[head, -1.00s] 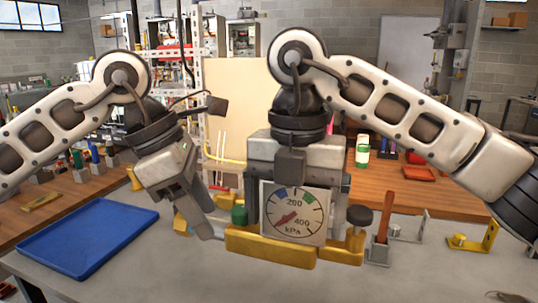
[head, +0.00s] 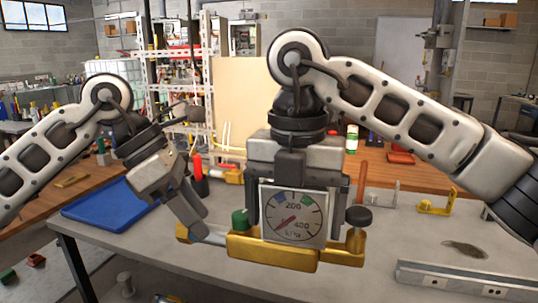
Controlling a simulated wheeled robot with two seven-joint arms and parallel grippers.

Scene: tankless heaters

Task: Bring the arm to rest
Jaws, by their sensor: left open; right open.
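My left gripper (head: 192,208) points down at left of centre, open, its lower finger close to the left end of a brass fitting. My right gripper (head: 294,205) is open at the centre, its fingers on either side of a square pressure gauge (head: 293,216) marked kPa. The gauge sits in front of a brass body (head: 272,251) with a green knob (head: 240,220) at left and a dark knob (head: 358,217) at right. Whether the fingers touch the assembly is hidden behind the gauge. Both arms are raised and bent.
A grey table (head: 150,245) lies below, with a blue tray (head: 90,212) at its left. A brass fitting on a bracket (head: 436,206) and a metal rail (head: 470,280) are at right. A wooden bench (head: 420,177) stands behind. Floor shows at lower left.

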